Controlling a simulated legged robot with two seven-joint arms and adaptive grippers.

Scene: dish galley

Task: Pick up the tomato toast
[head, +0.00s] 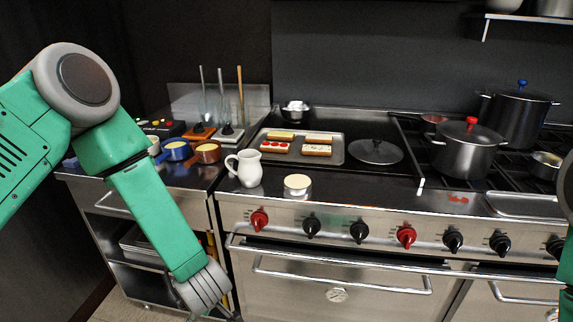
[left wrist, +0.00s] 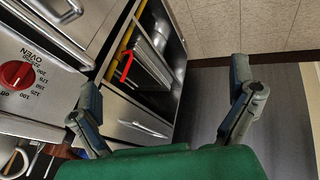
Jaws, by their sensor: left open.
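The tomato toast (head: 274,146), topped with red slices, lies at the front left of a metal tray (head: 340,150) on the stove top in the head view. My left gripper (head: 212,312) hangs low at the bottom edge of the head view, below counter height and well apart from the toast. Its fingers (left wrist: 165,85) are spread wide and empty in the left wrist view, which faces the oven front and floor. The toast is not in the left wrist view. My right gripper is out of view; only bits of that arm show at the right edge.
Other toasts (head: 317,150) share the tray. A white pitcher (head: 249,168) and a small round dish (head: 297,184) stand in front of it. A lid (head: 375,152) lies to its right, with pots (head: 465,150) beyond. The oven handle (head: 340,278) juts out below.

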